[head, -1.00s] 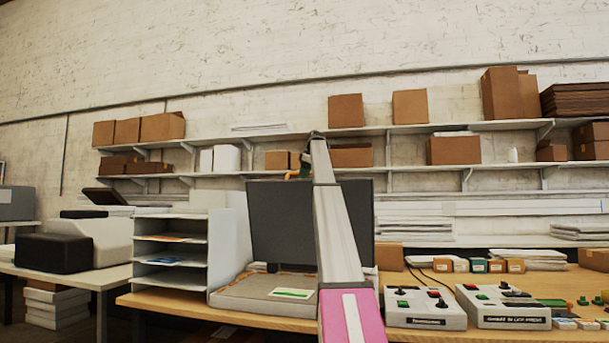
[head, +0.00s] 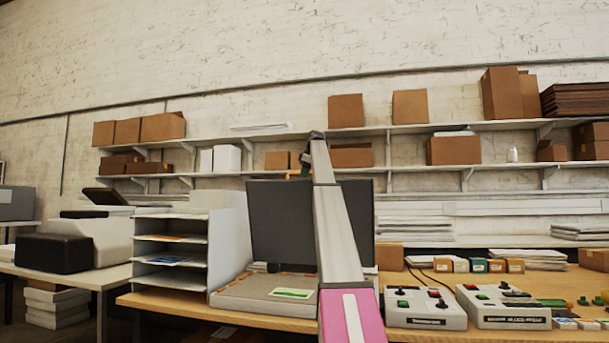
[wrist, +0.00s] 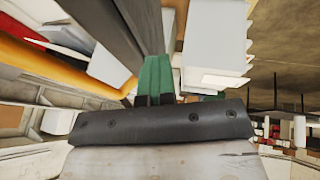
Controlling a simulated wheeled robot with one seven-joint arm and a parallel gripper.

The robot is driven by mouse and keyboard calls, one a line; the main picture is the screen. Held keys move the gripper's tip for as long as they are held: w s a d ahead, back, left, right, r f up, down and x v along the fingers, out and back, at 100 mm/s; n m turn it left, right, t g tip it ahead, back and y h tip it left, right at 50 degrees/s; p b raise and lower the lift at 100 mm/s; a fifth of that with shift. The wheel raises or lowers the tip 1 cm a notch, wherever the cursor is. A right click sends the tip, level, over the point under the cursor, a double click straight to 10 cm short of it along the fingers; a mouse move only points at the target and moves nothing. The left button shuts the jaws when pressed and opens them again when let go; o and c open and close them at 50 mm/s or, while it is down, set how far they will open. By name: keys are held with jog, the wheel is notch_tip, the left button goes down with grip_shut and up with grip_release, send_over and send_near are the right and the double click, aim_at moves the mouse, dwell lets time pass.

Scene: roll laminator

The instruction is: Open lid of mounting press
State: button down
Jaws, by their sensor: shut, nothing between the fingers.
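The mounting press stands on the wooden bench in the head view, left of centre. Its flat grey base (head: 262,291) carries a green-and-white label. Its dark grey lid (head: 281,222) stands upright at the back of the base, raised well open. My arm crosses in front of the lid and hides its middle. My gripper (head: 301,172) is small, near the top of the lid, and partly hidden by the arm. In the wrist view, my gripper (wrist: 154,65) has its green fingers shut together and empty. A long dark panel, probably the lid, runs close beside the fingertips; contact cannot be told.
A white paper sorter (head: 170,255) stands left of the press. Two control boxes (head: 426,307) (head: 503,306) sit to the right on the bench (head: 240,319). Wall shelves with cardboard boxes (head: 346,110) run behind. A black-and-white machine (head: 55,252) is on the left table.

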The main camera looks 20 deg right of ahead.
dwell(0.8)
jog(key=c, duration=1)
grip_release()
jog(key=v, duration=1)
jog(key=shift+s+r, duration=0.2)
jog(key=shift+r, duration=0.15)
